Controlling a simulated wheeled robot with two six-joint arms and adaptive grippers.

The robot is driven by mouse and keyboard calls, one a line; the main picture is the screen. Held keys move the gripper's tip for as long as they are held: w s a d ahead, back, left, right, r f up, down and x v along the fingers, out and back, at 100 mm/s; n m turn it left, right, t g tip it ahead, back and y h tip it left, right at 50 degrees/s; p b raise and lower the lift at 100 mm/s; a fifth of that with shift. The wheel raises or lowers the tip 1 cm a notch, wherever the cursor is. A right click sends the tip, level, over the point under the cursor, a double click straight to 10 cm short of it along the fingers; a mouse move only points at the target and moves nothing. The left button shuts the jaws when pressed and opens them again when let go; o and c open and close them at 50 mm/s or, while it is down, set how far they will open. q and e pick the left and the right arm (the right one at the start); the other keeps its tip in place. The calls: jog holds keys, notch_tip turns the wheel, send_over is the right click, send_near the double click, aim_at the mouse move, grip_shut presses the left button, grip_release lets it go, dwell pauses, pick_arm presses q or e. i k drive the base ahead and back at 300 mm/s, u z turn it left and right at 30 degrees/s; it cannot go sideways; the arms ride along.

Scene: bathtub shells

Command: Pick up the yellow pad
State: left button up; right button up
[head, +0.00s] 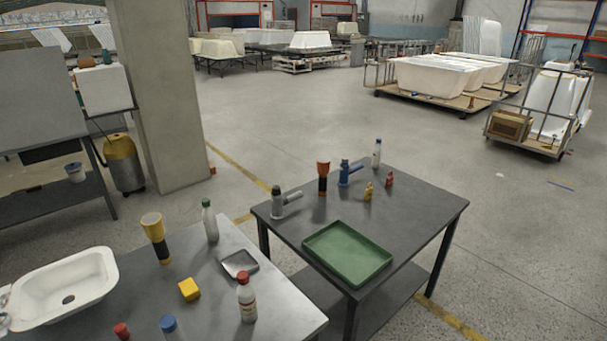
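The yellow pad (189,289) is a small, thick yellow block with rounded edges. It lies on the dark top of the near left table (205,318), to the right of a white basin (65,288). Nothing covers it, and clear table surface shows around it. I see neither my left nor my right gripper in the head view.
Around the pad stand a yellow-and-black torch (155,237), a green-capped bottle (210,221), a grey tray (239,264) and a red-capped bottle (246,298). A blue-topped item (169,326) is nearer. A second table holds a green tray (347,252). Open floor lies beyond.

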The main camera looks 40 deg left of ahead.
aim_at(188, 290)
jog(key=i, duration=1.95)
jog(key=u, duration=4.2)
